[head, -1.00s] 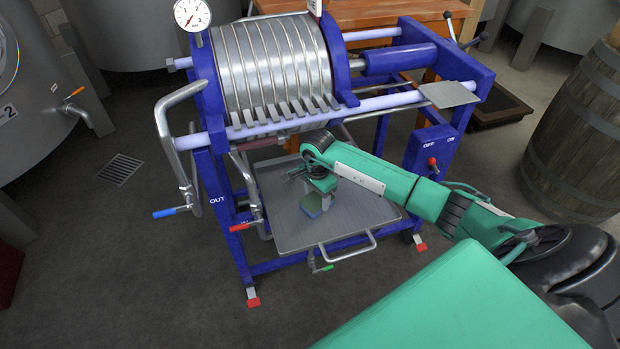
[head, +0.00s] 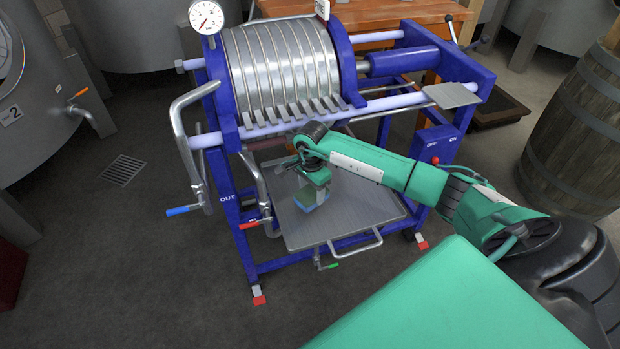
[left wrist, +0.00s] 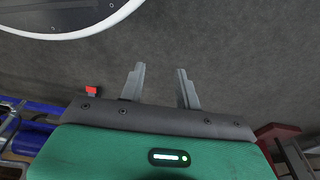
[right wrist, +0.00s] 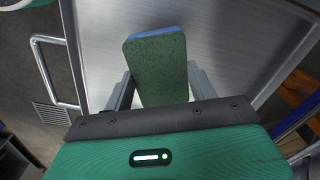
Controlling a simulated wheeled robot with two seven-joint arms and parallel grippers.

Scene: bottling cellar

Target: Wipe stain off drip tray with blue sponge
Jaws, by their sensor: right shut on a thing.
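The drip tray (head: 360,205) is a flat grey metal tray with a handle, low in the blue press frame; its surface also shows in the right wrist view (right wrist: 220,30). My right gripper (head: 313,190) is over the left-middle part of the tray. It is shut on the blue sponge (right wrist: 160,68), which has a dark green face and a blue layer; its blue edge shows low at the tray in the head view (head: 312,205). I cannot tell if it touches the tray. I see no stain on the visible tray surface. My left gripper (left wrist: 160,90) is open and empty above the floor.
The press with its ribbed drum (head: 280,75) stands above and behind the tray. Levers with red (head: 249,225) and blue (head: 178,211) grips stick out at left. A barrel (head: 580,130) stands at right. Floor in front is clear.

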